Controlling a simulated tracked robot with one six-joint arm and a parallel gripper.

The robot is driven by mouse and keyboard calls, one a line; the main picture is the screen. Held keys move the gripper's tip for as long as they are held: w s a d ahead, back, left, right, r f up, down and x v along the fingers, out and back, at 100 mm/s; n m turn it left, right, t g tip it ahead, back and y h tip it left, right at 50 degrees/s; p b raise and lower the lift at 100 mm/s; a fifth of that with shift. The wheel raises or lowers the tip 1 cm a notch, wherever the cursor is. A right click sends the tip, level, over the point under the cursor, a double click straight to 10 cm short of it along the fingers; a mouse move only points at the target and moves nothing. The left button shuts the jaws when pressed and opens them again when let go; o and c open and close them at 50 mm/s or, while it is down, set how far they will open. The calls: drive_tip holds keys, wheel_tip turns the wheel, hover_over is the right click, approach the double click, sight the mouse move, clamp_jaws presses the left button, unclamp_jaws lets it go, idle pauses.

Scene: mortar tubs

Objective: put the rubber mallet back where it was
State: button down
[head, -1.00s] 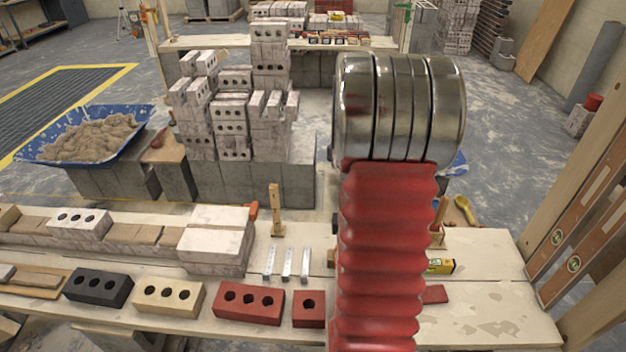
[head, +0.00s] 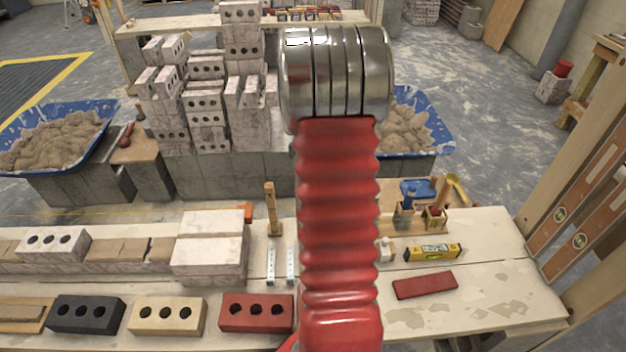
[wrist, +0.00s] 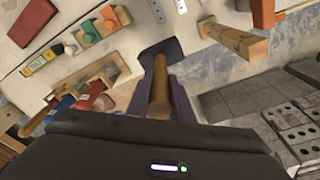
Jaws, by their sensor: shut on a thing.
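The rubber mallet shows in the wrist view, with a brown wooden handle (wrist: 160,95) and a black head (wrist: 153,47) beyond my fingertips. My gripper (wrist: 158,92) is shut on the handle, with a purple finger on each side. The head appears over or near the pale bench top; I cannot tell whether it touches. In the head view my own arm hides the gripper and the mallet. A wooden tool holder (wrist: 108,70) with several tools is at the left of the wrist view, and on the right of the bench in the head view (head: 432,226).
A wooden post (head: 272,210) stands near metal strips (head: 270,265) on the bench. A yellow level (head: 432,252) and a red slab (head: 425,285) lie right of my arm. Stacked blocks (head: 208,110) and blue mortar tubs (head: 440,135) stand behind. Bare bench lies at right.

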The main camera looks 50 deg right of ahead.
drive_tip(key=shift+f, duration=0.1)
idle(0.4)
drive_tip(key=shift+f, duration=3.3)
drive_tip(key=c, duration=1.5)
unclamp_jaws()
drive_tip(key=shift+s, duration=0.1)
drive_tip(key=r, duration=0.4)
drive_tip(key=a+r, duration=0.1)
drive_tip(key=r, duration=0.8)
drive_tip(key=shift+a+r, duration=0.3)
